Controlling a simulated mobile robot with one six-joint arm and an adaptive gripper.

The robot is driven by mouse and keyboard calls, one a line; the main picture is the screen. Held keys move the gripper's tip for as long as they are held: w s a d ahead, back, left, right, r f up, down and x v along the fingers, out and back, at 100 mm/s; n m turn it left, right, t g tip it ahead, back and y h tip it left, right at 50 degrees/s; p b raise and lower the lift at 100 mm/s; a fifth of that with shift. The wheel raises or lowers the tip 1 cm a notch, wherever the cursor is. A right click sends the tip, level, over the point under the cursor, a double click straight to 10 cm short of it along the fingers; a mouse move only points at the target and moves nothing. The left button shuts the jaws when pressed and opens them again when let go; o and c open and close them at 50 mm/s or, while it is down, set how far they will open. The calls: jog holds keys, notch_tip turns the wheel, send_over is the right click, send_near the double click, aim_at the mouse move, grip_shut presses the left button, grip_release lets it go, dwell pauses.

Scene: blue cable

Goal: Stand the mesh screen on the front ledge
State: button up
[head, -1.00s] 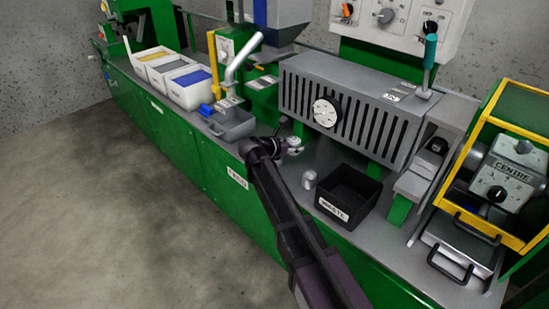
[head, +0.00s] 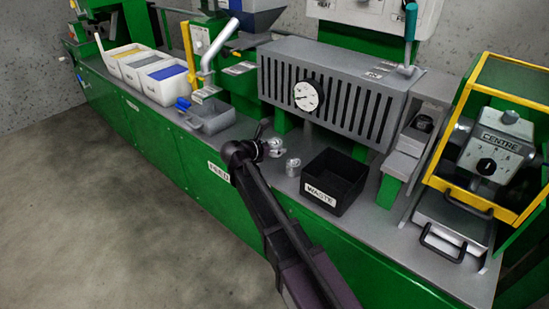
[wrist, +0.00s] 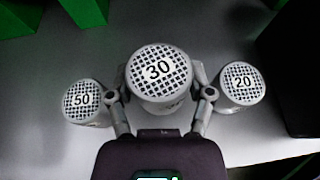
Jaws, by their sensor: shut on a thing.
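Three short grey cylinders topped with mesh show in the wrist view, numbered 50, 30 and 20. My gripper (wrist: 160,98) is shut around the sides of the middle mesh screen, marked 30 (wrist: 159,72), which looks larger than the others. The screen marked 50 (wrist: 87,102) is just left of my fingers and the screen marked 20 (wrist: 242,82) just right. In the head view my gripper (head: 270,147) is low over the grey bench top, and one screen (head: 293,167) shows clear of it. I cannot tell whether the held screen touches the bench.
A grey slotted housing with a dial (head: 345,95) is behind. A grey tray (head: 208,118) is to the left. The bench's green front (head: 205,205) drops away below its near edge.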

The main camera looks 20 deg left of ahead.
aim_at(275, 162)
jog(key=shift+f+b, duration=1.85)
jog(key=shift+b, duration=0.05)
jog(key=shift+f, duration=0.2)
jog(key=o, duration=1.2)
jog(key=shift+o, duration=0.2)
jog(key=shift+r, duration=0.3)
jog(key=p+v, duration=0.4)
jog(key=v, duration=0.8)
jog(key=shift+p, duration=0.35)
jog(key=shift+f, duration=0.15)
